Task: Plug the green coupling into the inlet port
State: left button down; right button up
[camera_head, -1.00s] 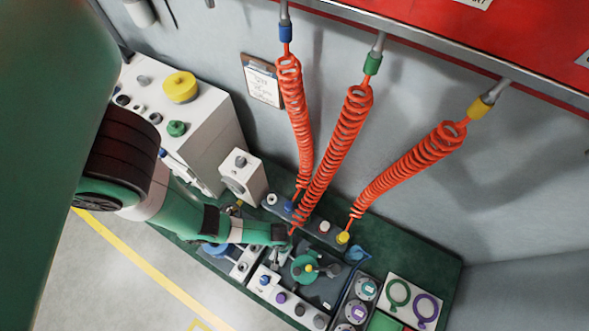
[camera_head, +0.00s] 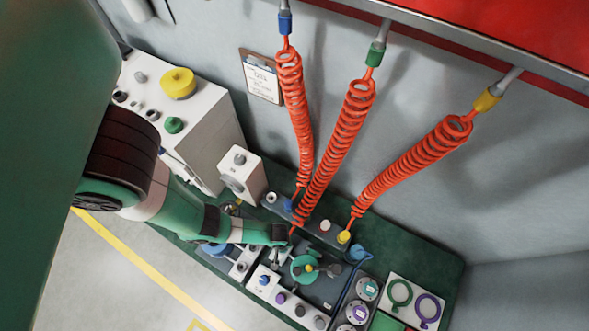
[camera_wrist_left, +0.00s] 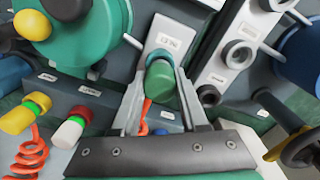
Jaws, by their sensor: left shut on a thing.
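The green coupling (camera_wrist_left: 163,90) is between the two fingers of my left gripper (camera_wrist_left: 160,100) in the left wrist view, with its orange hose leaving toward the gripper's base. My left gripper (camera_head: 283,250) is shut on it and shows small in the head view, low over the bench fixture. My right gripper is not in view.
A green round housing (camera_wrist_left: 75,30) stands close beside the gripper. Grey ports (camera_wrist_left: 238,55) line the other side. Coiled orange hoses (camera_head: 345,125) hang behind the bench.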

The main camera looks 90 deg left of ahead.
pick_arm(q)
jog(key=shift+f+b, duration=0.4)
jog(key=shift+f, duration=0.05)
jog(key=shift+c, duration=1.8)
grip_release()
jog(key=shift+r, duration=0.1)
notch_tip(320, 180, up, 12)
jog(key=p, duration=1)
jog(key=shift+f+p, duration=0.25)
jog(key=shift+p, duration=0.05)
jog(key=shift+f, duration=0.1)
